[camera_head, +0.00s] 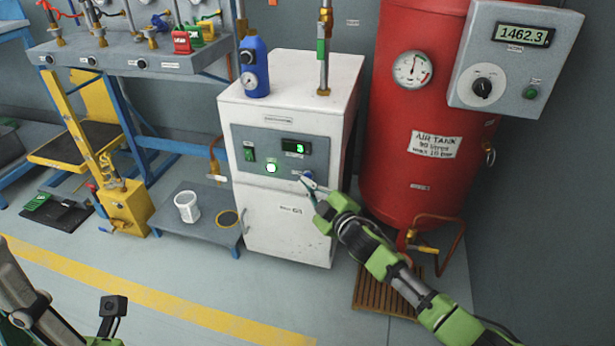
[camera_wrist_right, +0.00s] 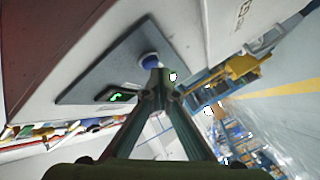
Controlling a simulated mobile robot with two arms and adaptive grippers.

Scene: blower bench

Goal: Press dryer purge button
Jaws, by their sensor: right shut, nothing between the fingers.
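The white dryer (camera_head: 289,215) stands in the middle of the head view, with a grey control panel (camera_head: 243,164) on its front. A blue round button (camera_head: 307,175) is at the panel's lower right; it also shows in the right wrist view (camera_wrist_right: 149,59). My right gripper (camera_head: 305,183) is shut and empty, its tips right by this button. In the right wrist view, the closed fingertips (camera_wrist_right: 158,77) lie just below the button; I cannot tell whether they touch. The panel also has a lit green display (camera_head: 297,148), a green switch (camera_head: 249,154) and a lit round lamp (camera_head: 271,168). My left gripper's fingers are not visible.
A red air tank (camera_head: 393,180) stands close to the dryer's right, with a grey box (camera_head: 515,60) in front of it. A low bench with a white cup (camera_head: 187,206) is left of the dryer. A blue filter (camera_head: 254,70) stands on the dryer top.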

